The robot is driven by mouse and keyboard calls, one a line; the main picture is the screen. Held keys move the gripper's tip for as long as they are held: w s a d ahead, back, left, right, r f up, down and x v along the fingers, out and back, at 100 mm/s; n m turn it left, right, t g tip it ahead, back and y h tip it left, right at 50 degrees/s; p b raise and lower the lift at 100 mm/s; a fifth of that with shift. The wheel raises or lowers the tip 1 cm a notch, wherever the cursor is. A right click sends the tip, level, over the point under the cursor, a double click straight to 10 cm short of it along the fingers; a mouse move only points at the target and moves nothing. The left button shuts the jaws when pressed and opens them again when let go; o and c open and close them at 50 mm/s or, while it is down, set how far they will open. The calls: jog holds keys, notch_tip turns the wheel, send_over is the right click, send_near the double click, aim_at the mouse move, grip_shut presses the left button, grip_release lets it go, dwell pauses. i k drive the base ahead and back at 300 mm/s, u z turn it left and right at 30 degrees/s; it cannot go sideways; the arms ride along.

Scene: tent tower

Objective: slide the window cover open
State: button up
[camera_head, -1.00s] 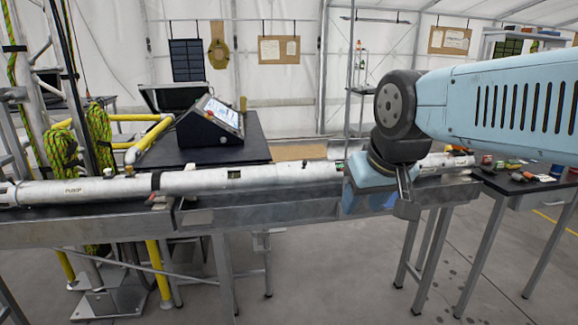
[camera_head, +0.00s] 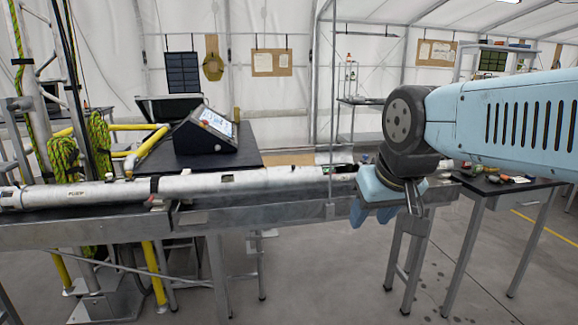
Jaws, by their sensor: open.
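A long white tube (camera_head: 110,192) lies level along the metal trough, running from the left edge to behind my arm. It has a small dark rectangular opening (camera_head: 227,178) near its middle. A longer dark opening (camera_head: 342,169) with a bit of green shows just left of my wrist. I cannot make out which part is the window cover; it may be hidden behind my wrist. My gripper (camera_head: 372,213) is open, its blue fingers pointing down in front of the trough. No thing shows between the fingers, and it appears apart from the tube.
The metal trough (camera_head: 260,212) carries the tube, and a thin upright pole (camera_head: 333,110) stands left of my gripper. A console with a screen (camera_head: 207,135) sits on the black table behind. A side table (camera_head: 500,184) with small items stands right.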

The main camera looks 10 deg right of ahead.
aim_at(285, 175)
jog(key=z, duration=0.05)
jog(key=i, duration=0.9)
jog(key=u, duration=0.05)
